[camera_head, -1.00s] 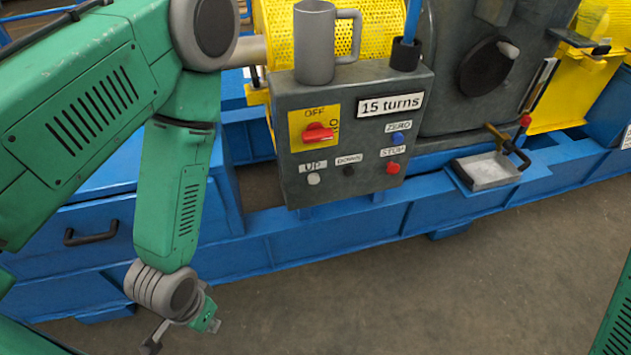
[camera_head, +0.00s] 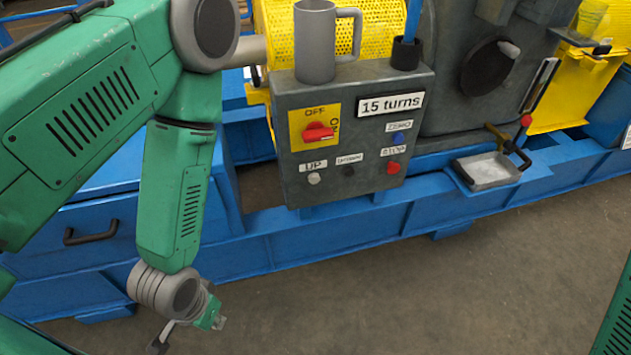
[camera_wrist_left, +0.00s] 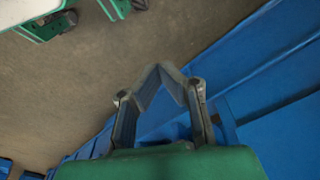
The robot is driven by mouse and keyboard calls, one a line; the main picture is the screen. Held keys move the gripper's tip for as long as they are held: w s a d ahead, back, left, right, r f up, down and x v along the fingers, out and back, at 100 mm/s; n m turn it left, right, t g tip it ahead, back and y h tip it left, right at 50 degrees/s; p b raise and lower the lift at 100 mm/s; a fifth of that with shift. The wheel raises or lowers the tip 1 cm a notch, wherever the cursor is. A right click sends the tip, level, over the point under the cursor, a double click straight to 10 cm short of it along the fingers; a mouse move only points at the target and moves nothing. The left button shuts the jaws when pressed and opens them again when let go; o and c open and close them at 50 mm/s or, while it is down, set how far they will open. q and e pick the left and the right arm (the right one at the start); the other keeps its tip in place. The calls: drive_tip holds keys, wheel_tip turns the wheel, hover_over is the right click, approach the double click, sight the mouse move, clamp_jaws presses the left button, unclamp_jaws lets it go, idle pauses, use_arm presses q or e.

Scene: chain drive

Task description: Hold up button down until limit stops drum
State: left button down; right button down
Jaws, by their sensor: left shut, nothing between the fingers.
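The grey control box (camera_head: 295,185) faces me, with the white UP button (camera_head: 314,179) at its lower left. A dark button (camera_head: 348,172) and a red STOP button (camera_head: 393,167) sit to its right. A red rotary switch (camera_head: 318,132) on a yellow OFF/ON plate is above, its knob lying roughly sideways. A display (camera_head: 390,104) reads "15 turns". My left gripper (camera_head: 160,342) hangs below and left of the box, well apart from the buttons. In the left wrist view its fingertips (camera_wrist_left: 158,68) meet, shut and empty. My right gripper is out of view.
A grey mug (camera_head: 314,45) and a dark cup (camera_head: 405,54) stand on the box. Behind are yellow mesh (camera_head: 385,30) and a dark housing (camera_head: 445,100). A blue frame (camera_head: 340,235) runs below; a metal tray (camera_head: 487,170) sits right. The floor in front is clear.

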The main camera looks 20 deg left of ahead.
sight(314, 178)
use_arm(q)
drive_tip(key=w+d+f+n+t+h+b, duration=0.15)
drive_tip(key=w+d+n+t+b, duration=0.4)
drive_tip(key=w, duration=0.65)
drive_tip(key=w+d+f+n+t+h+b, duration=0.1)
drive_tip(key=w+d+f+n+t+b, duration=0.2)
drive_tip(key=w+d+n, duration=0.5)
drive_tip(key=w+r+n+t+b, duration=0.3)
drive_tip(key=w+r+n+t, duration=0.2)
drive_tip(key=w+n, duration=0.4)
drive_tip(key=shift+w+d+r+t, duration=0.2)
drive_tip(key=shift+w+d+t, duration=0.15)
drive_tip(key=shift+w, duration=0.45)
drive_tip(key=shift+w+a+b, duration=0.3)
drive_tip(key=shift+w+a, duration=0.55)
drive_tip(key=shift+w, duration=0.35)
drive_tip(key=shift+w+a+b, duration=0.35)
drive_tip(key=shift+w+a, duration=0.45)
drive_tip(key=shift+w, duration=0.45)
drive_tip(key=shift+w+a+b, duration=0.3)
drive_tip(key=shift+w+a, duration=0.55)
drive_tip(key=shift+w, duration=0.35)
drive_tip(key=shift+w+a, duration=0.25)
drive_tip(key=shift+w, duration=0.05)
